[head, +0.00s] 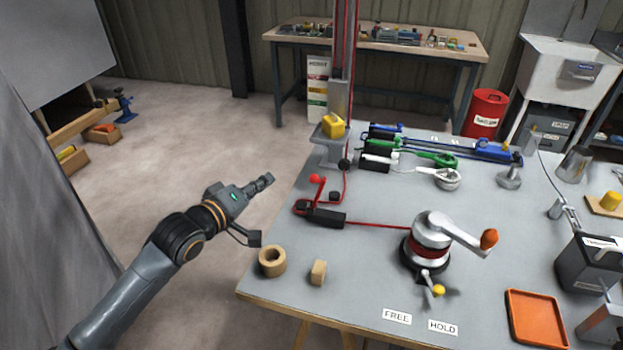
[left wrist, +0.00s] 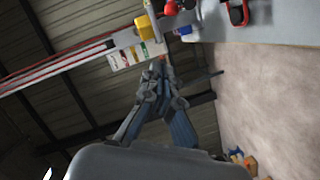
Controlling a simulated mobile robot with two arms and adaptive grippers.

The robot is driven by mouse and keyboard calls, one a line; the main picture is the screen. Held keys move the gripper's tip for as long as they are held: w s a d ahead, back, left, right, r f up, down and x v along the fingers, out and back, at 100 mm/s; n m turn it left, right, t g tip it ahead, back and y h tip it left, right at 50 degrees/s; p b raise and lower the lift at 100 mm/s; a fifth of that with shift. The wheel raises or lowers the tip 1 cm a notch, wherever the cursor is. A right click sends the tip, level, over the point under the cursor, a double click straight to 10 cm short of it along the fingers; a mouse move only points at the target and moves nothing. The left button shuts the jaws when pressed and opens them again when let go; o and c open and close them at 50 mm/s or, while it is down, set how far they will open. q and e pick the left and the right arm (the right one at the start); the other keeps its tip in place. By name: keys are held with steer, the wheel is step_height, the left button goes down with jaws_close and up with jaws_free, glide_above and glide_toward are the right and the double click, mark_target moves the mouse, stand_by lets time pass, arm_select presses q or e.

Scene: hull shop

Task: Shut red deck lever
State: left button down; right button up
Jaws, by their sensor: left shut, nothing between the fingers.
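The red deck lever (head: 318,190) stands raised, with a red ball at its top, on a black clutch body (head: 327,217) near the left edge of the grey table (head: 375,265). A red rope runs from the body to the winch. My left gripper (head: 267,181) is left of the lever, apart from it and out beyond the table edge. Its fingers are together and empty; they also show in the left wrist view (left wrist: 158,75). A red part (left wrist: 238,12) shows at the top of that view, but I cannot tell whether it is the lever. My right gripper is not in view.
A silver winch (head: 432,235) with an orange-ended crank stands right of the lever. A wooden ring (head: 272,262) and a wooden block (head: 318,272) lie in front. A mast (head: 342,75) rises behind, beside blue, green and white clutches. An orange tray (head: 535,318) is front right.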

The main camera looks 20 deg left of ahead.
arm_select(q)
steer(key=w+d+f+p, duration=0.1)
steer(key=w+d+f, duration=0.3)
steer(key=w, duration=0.4)
steer(key=shift+w+d+p, duration=0.4)
steer(key=shift+d, duration=0.4)
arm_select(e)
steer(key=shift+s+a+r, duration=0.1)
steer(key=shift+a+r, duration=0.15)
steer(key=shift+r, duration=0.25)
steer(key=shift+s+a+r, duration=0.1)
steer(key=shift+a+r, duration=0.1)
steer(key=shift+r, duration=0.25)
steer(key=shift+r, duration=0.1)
